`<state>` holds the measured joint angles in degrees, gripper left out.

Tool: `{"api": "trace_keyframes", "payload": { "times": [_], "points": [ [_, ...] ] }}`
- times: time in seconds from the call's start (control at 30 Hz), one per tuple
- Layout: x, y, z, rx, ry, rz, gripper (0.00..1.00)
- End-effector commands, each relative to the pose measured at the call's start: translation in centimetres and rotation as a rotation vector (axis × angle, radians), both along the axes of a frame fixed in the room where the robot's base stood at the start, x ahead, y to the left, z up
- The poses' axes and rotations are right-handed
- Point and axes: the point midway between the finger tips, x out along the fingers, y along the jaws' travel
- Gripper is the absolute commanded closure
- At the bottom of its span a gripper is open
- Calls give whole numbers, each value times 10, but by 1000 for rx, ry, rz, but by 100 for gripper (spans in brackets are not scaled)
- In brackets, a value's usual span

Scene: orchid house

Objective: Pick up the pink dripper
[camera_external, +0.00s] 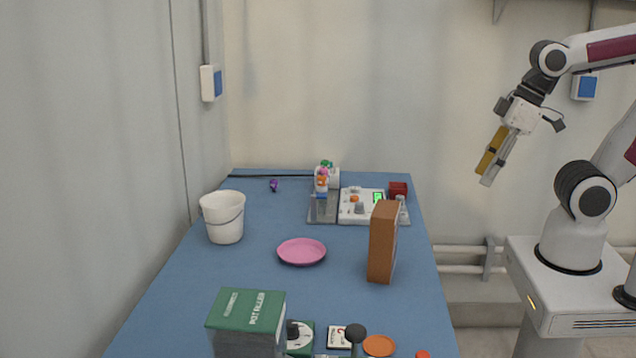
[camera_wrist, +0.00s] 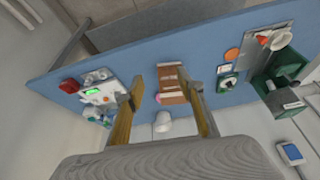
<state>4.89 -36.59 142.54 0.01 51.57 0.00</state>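No object is clearly a pink dripper. A small pink item (camera_external: 324,172) sits among green and orange pieces at the back of the blue table; its shape is too small to make out. A flat round pink dish (camera_external: 302,252) lies mid-table. In the wrist view a sliver of pink (camera_wrist: 160,98) shows beside the brown box. My gripper (camera_external: 484,179) is raised in the air to the right of the table, away from everything on it. In the wrist view its two fingers (camera_wrist: 163,84) are spread apart with nothing held between them.
A tall brown box (camera_external: 382,245) stands right of the dish. A white bucket (camera_external: 224,218) is at the left edge. A white device (camera_external: 361,207) and red cube (camera_external: 398,189) are at the back. A green box (camera_external: 246,318) and dial unit (camera_external: 301,335) are in front.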

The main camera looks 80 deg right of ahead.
Motion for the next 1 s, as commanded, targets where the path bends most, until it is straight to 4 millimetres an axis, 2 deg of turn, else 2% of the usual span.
{"api": "trace_keyframes", "payload": {
  "times": [0.37, 0.67, 1.0],
  "points": [
    [39, -32, -12, 26, 104, -117, 62],
    [80, -64, -20, 47, 141, -190, 62],
    [131, -110, -35, 68, 156, -261, 62]
  ]
}}
